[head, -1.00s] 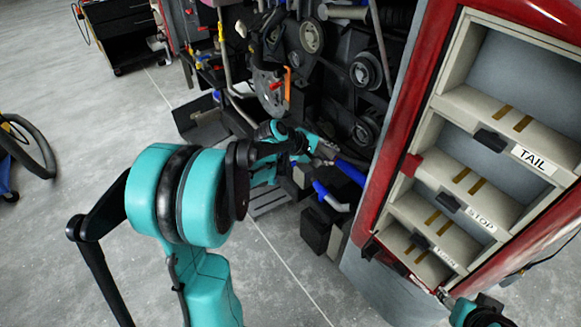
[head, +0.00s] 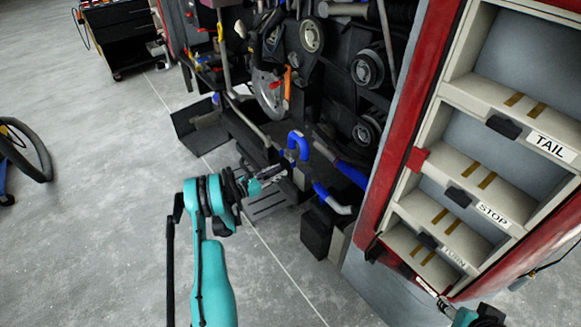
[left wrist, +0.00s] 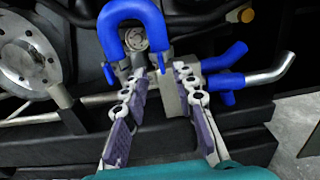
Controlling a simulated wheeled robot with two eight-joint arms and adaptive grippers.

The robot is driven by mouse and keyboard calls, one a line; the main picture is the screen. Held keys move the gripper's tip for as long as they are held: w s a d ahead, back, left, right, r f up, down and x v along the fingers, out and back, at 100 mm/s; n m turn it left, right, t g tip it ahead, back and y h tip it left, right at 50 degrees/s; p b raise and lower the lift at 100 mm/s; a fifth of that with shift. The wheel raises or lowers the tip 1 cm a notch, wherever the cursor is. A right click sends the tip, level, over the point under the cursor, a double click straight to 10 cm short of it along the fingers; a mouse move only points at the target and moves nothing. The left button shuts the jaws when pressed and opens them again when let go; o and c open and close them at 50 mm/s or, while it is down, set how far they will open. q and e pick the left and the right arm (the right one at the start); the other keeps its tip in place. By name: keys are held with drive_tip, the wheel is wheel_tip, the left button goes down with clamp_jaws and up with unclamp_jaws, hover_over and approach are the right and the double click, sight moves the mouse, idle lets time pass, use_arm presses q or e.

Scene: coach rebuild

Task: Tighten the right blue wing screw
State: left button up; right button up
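A blue U-shaped piece (head: 298,142) stands on the machine; in the left wrist view (left wrist: 136,14) it arches over a round metal fitting. To its right is a blue branched piece with a bare metal tube end (left wrist: 228,72); blue pieces also show there in the head view (head: 320,189). I cannot tell which blue part is the right wing screw. My left gripper (head: 280,173) is in front of and below the U-shaped piece. Its fingers (left wrist: 160,72) are apart, with a grey block visible between them, and hold nothing. My right gripper (head: 438,300) shows small at the bottom right.
A red-framed cabinet (head: 404,140) with shelves labelled TAIL and STOP stands at the right. Dark machine parts with round pulleys (head: 312,36) fill the back. A dark block (head: 316,229) stands below the blue pieces.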

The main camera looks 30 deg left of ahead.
sight(295, 164)
use_arm(q)
drive_tip(key=b+x, duration=0.1)
drive_tip(key=x, duration=0.5)
drive_tip(key=shift+w+b, duration=0.25)
drive_tip(key=shift+b, duration=0.15)
drive_tip(key=shift+d, duration=0.1)
drive_tip(key=shift+c, duration=0.3)
clamp_jaws()
